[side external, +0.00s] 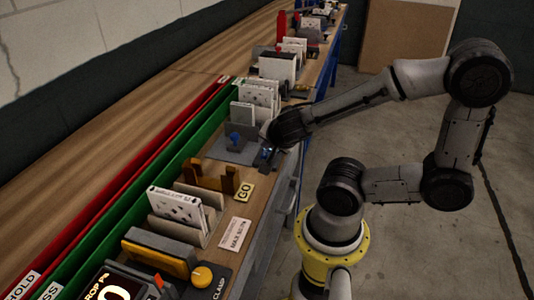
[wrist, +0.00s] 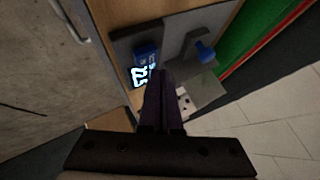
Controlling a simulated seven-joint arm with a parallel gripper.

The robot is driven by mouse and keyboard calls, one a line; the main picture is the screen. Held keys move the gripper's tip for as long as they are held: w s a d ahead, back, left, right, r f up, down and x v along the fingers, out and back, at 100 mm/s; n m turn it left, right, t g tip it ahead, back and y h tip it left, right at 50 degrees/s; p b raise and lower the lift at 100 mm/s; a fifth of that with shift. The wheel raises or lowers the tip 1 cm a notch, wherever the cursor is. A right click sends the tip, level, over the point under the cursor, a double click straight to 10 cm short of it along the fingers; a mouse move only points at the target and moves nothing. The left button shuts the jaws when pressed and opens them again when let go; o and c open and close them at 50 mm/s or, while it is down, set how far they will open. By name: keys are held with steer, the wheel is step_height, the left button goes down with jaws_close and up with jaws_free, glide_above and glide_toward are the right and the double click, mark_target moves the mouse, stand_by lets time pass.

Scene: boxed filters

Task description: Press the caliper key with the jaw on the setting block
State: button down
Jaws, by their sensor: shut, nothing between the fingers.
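My gripper (side external: 267,146) is shut and empty, pointing down at the grey gauge fixture on the bench. In the wrist view my closed fingertips (wrist: 161,74) lie just right of the caliper's lit digit display (wrist: 139,77). A blue part (wrist: 145,51) sits directly above the display. A blue knob (wrist: 205,52) stands on the grey fixture (wrist: 177,22) to the right; it also shows in the side view (side external: 235,138). My fingers partly cover the caliper, so I cannot tell whether they touch its key. The setting block and jaw are not clearly distinguishable.
Green (side external: 120,225) and red (side external: 103,200) rails run along the bench. More cartons (side external: 258,94) stand beyond my gripper. The floor at right is clear.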

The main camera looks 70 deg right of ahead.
mark_target(267, 157)
steer(key=shift+f, duration=0.15)
stand_by(0.4)
steer(key=shift+f, duration=0.3)
steer(key=shift+f, duration=0.5)
stand_by(1.0)
steer(key=shift+r, duration=0.95)
steer(key=shift+r, duration=2.5)
